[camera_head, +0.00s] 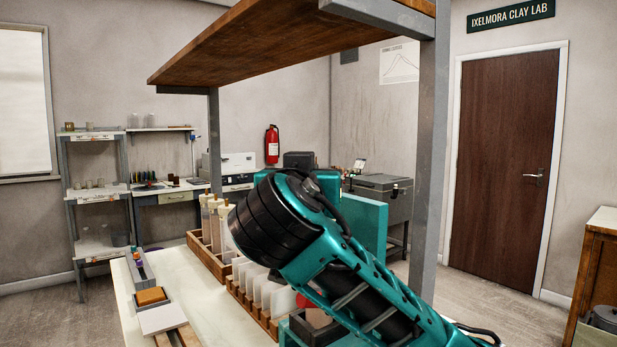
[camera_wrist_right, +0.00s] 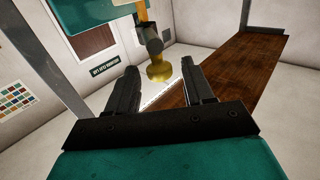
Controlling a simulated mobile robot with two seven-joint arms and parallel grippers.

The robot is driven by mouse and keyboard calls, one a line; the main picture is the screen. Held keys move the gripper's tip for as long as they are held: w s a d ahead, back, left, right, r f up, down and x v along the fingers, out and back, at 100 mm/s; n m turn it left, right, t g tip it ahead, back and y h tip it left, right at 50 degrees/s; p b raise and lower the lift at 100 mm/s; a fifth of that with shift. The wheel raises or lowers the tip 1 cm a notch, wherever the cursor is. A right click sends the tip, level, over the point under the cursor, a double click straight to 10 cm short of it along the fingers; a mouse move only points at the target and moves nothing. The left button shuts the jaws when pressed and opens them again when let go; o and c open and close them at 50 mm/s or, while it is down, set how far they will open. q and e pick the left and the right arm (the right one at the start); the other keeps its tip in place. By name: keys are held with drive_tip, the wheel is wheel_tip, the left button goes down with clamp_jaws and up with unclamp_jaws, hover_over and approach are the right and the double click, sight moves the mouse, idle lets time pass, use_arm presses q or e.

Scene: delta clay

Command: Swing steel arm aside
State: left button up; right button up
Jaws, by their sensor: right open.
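In the right wrist view, a brass round-ended piece (camera_wrist_right: 159,73) joins a grey joint (camera_wrist_right: 148,42) and a yellowish rod above it; I cannot tell whether this is part of the steel arm. My right gripper (camera_wrist_right: 160,67) is open, with one dark finger on each side of the brass end. Whether the fingers touch it is unclear. In the head view, my teal right arm comes in from the lower right over the table, and its gripper is hidden. No steel arm is clearly visible there. My left gripper is in neither view.
A wooden shelf (camera_head: 281,42) on grey posts (camera_head: 432,150) overhangs the white table (camera_head: 122,290). Wooden racks (camera_head: 204,258) with upright pieces and an orange block (camera_head: 151,296) stand on the table close to my arm. A door (camera_head: 503,170) is at the right.

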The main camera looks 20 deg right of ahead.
clamp_jaws()
idle(0.5)
